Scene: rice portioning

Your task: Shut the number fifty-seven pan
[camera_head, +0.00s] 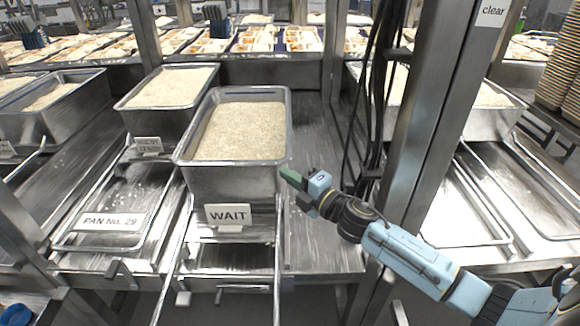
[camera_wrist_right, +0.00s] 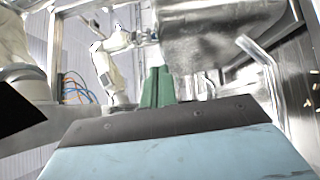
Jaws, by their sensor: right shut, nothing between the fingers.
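No label reading fifty-seven is legible in these views. A steel pan full of rice (camera_head: 236,175) stands forward of its neighbours on a rail frame, with a white WAIT sign (camera_head: 228,215) at its front. My right gripper (camera_head: 293,179) is beside this pan's right front corner, its green fingers shut and empty. I cannot tell whether they touch the pan. In the right wrist view the green fingers (camera_wrist_right: 157,88) are together below a grey metal surface (camera_wrist_right: 215,40). My left gripper is not in view.
Another rice pan (camera_head: 168,113) sits further back to the left, behind an empty rail frame with a PAN No. 29 sign (camera_head: 112,221). A steel post (camera_head: 415,130) and hanging black cables (camera_head: 375,90) stand close to my right arm. Bare steel counter (camera_head: 322,235) lies right of the forward pan.

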